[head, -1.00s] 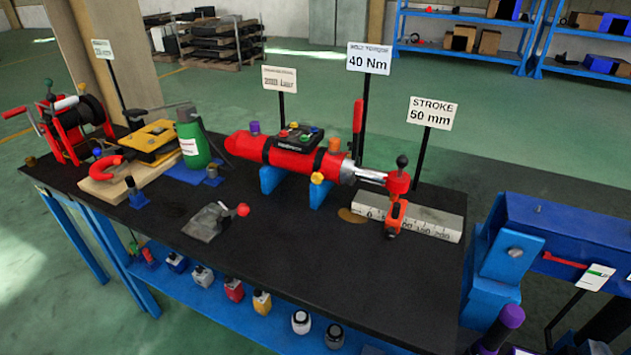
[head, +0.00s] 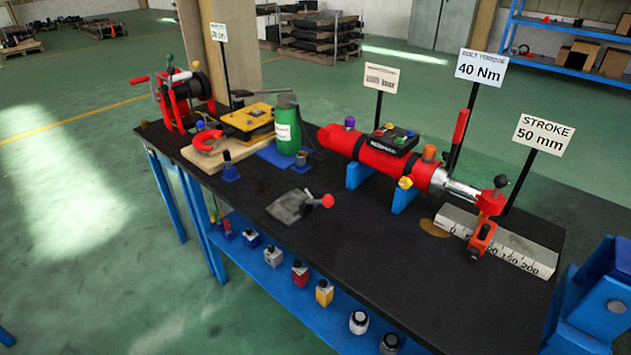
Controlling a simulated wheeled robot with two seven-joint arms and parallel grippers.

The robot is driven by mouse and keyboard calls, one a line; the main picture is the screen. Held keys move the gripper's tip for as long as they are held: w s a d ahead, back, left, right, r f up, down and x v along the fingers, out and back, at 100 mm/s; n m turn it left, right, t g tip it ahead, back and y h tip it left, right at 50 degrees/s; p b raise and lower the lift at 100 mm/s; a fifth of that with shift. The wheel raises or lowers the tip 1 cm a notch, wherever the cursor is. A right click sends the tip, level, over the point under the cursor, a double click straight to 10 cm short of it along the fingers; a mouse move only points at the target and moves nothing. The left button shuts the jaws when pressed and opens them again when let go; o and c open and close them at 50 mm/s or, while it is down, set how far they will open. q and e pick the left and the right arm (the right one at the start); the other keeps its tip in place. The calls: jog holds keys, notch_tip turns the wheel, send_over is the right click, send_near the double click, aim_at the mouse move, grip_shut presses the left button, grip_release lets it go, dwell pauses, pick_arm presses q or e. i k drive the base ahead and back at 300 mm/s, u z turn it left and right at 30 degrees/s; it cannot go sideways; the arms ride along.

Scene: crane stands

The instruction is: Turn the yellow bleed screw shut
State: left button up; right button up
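The yellow bleed screw (head: 405,183) is a small yellow knob low on the near side of the red hydraulic cylinder (head: 372,155). The cylinder lies on two blue supports (head: 399,200) on the black bench top. Its silver rod (head: 462,191) points right to a red end fitting with a dark ball. An orange cap (head: 429,152) and a purple cap (head: 350,121) sit on top of the cylinder. How far the screw is turned is too small to tell. Neither of my grippers is in view.
A grey plate with a red-knobbed lever (head: 292,205) lies in front of the cylinder. A green bottle (head: 287,131), a yellow device (head: 247,121) and a red winch (head: 182,92) stand at left. A scale block (head: 510,247) lies at right. Signs on black posts rise behind. The bench's front middle is clear.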

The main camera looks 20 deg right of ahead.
aim_at(405, 183)
jog(key=u, duration=0.7)
jog(key=i, duration=1.85)
jog(key=z, duration=3.25)
